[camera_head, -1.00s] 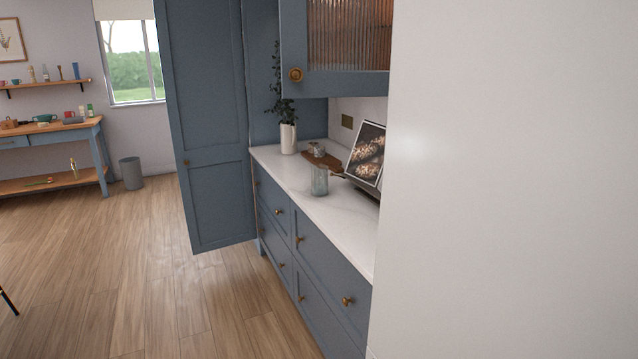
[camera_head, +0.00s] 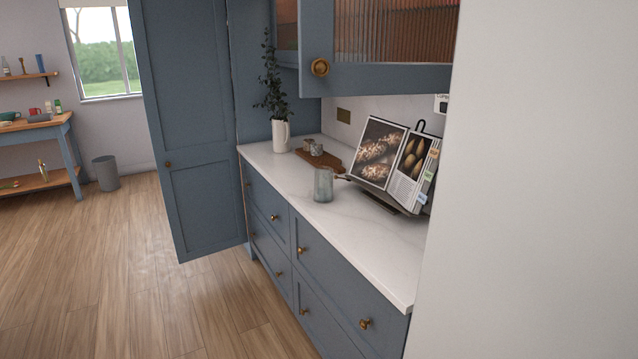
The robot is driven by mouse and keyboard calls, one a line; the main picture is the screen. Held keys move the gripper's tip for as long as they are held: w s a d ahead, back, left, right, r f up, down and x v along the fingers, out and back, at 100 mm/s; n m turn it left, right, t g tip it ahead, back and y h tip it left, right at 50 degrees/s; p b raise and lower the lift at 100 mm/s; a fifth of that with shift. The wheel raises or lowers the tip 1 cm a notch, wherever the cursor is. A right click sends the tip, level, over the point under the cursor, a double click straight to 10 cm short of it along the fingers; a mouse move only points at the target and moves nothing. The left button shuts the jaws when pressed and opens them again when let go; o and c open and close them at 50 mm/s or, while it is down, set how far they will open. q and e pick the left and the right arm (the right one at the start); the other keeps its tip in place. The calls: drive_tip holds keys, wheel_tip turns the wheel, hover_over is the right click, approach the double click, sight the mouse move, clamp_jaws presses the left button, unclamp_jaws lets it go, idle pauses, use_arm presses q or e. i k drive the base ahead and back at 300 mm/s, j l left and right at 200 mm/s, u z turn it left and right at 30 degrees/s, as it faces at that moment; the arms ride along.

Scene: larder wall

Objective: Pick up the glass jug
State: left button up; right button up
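The glass jug (camera_head: 323,185) is clear and faintly bluish. It stands upright near the front edge of the white countertop (camera_head: 355,232), left of an open cookbook. Neither of my grippers is in view.
The cookbook (camera_head: 388,155) leans on a stand at the wall. A white vase (camera_head: 282,136) with greenery and a wooden board (camera_head: 322,158) sit behind the jug. A tall cabinet door (camera_head: 191,130) juts out at left, an upper cabinet door (camera_head: 385,50) hangs above. A white wall (camera_head: 545,180) fills the right. Floor (camera_head: 120,270) is clear.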

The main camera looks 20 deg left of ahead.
sight(323, 175)
drive_tip(key=i+j, duration=0.2)
drive_tip(key=j, duration=0.15)
drive_tip(key=i+j+z, duration=0.1)
drive_tip(key=j, duration=0.3)
drive_tip(key=i+j, duration=0.4)
drive_tip(key=j, duration=0.35)
drive_tip(key=i+j+z, duration=0.1)
drive_tip(key=j, duration=0.3)
drive_tip(key=i+j, duration=0.25)
drive_tip(key=j, duration=0.15)
drive_tip(key=i+j, duration=0.15)
drive_tip(key=j, duration=0.25)
drive_tip(key=z, duration=0.05)
